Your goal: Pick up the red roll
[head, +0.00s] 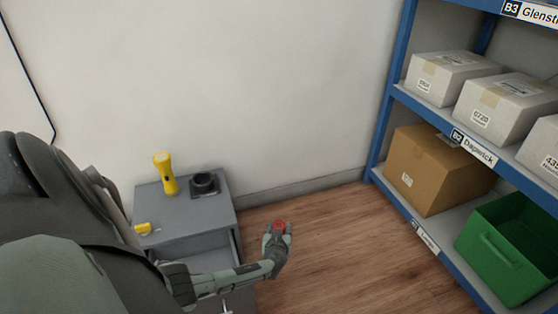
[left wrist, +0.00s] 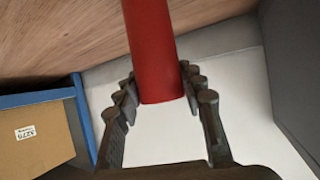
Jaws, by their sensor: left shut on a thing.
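The red roll (head: 279,226) is in my left gripper (head: 277,236), held in the air over the floor to the right of the grey cabinet. In the left wrist view the roll (left wrist: 152,50) is a plain red cylinder standing between the two dark fingers of the left gripper (left wrist: 158,95). The fingers are shut on it. In the head view only a small red part shows, and the fingers hide the rest. My right gripper is in neither view.
The grey cabinet (head: 216,213) holds a yellow flashlight (head: 165,175), a dark square item (head: 204,186) and a small yellow object (head: 147,228). A blue shelf with white parcels (head: 452,75), a brown box (head: 435,170) and a green crate (head: 477,242) stands right. The floor (head: 340,240) between is clear.

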